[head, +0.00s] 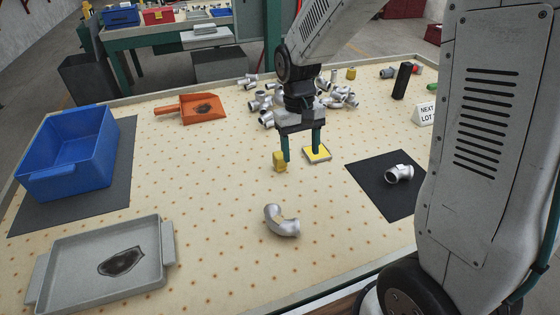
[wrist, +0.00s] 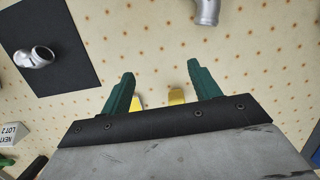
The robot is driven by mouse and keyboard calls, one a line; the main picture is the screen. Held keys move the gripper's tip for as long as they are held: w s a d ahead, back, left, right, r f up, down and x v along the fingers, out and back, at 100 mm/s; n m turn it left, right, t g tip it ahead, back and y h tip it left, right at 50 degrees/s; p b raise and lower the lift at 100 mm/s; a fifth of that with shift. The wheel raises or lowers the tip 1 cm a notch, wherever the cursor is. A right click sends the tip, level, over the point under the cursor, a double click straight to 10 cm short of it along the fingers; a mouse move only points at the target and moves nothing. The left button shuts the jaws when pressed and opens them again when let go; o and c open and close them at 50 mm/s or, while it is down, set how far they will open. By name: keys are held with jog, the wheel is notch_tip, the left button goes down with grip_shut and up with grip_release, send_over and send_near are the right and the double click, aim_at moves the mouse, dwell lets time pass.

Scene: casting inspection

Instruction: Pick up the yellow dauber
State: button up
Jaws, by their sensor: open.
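The yellow dauber (head: 279,161) stands on the dotted table top, just left of a yellow pad (head: 317,154) in the head view. My gripper (head: 301,155) is open and empty, its two green fingers pointing down. In the head view the left finger overlaps the dauber's right edge and the right finger overlaps the pad. In the wrist view, the dauber (wrist: 176,97) shows partly between the fingers of my gripper (wrist: 160,70), nearer the right one. The pad (wrist: 136,103) shows beside the left finger. My gripper hides the rest of both. I cannot tell its exact height.
A silver elbow casting (head: 282,222) lies in front. Another casting (head: 400,174) rests on a black mat (head: 378,190) at right. Several castings (head: 345,98) are heaped behind my gripper. An orange scoop (head: 203,110), blue bin (head: 65,165) and grey tray (head: 75,262) are left.

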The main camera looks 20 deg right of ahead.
aim_at(280, 154)
jog(key=w+f, duration=0.2)
jog(key=w, duration=0.2)
jog(key=w+f+t, duration=0.1)
jog(key=w+f, duration=0.1)
jog(key=w, duration=0.2)
jog(key=w+a+f+t, duration=0.1)
jog(key=w+f, duration=0.1)
jog(key=w, duration=0.2)
jog(key=shift+f, duration=0.1)
jog(key=f, duration=0.7)
jog(key=shift+s+a+f, duration=0.15)
jog(key=shift+s+f, duration=0.15)
jog(key=shift+f, duration=0.1)
jog(key=c, duration=1.1)
jog(key=shift+r, duration=0.1)
jog(key=shift+c, duration=0.2)
